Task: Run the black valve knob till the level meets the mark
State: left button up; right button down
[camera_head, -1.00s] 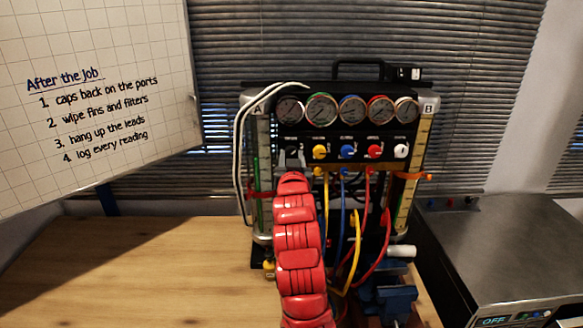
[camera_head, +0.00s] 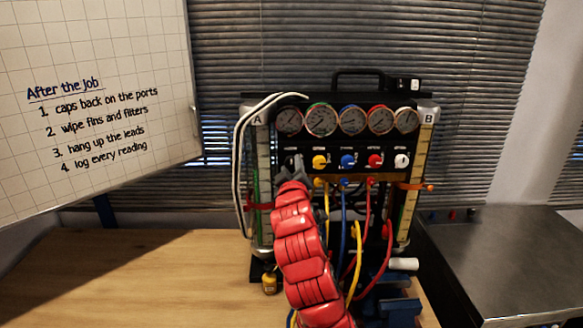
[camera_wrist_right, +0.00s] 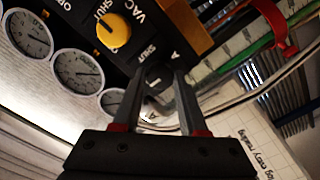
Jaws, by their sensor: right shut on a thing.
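The black valve knob (camera_head: 292,160) is at the left end of the knob row on the gauge rig. It also shows in the right wrist view (camera_wrist_right: 155,84). My right gripper (camera_head: 291,174) is shut on it, with one finger on each side in the wrist view (camera_wrist_right: 158,78). Sight tube A (camera_head: 264,150) stands on the rig's left, with a green line beside it and a red clip (camera_head: 262,206) lower down. Tube B (camera_head: 411,195) on the right has an orange clip (camera_head: 414,186). I cannot read the exact level. My left gripper is not in view.
Yellow (camera_head: 320,161), blue (camera_head: 348,160), red (camera_head: 375,160) and white (camera_head: 401,160) knobs sit close to the right, below several gauges (camera_head: 353,119). Hoses hang below. A whiteboard (camera_head: 90,110) is at left; the wooden bench (camera_head: 150,275) is mostly clear there.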

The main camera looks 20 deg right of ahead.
jog(key=shift+n, duration=0.4)
jog(key=shift+c, duration=2.2)
grip_release()
jog(key=b+v, duration=1.5)
jog(key=v, duration=0.2)
jog(key=shift+s+b, duration=0.2)
jog(key=shift+b, duration=0.15)
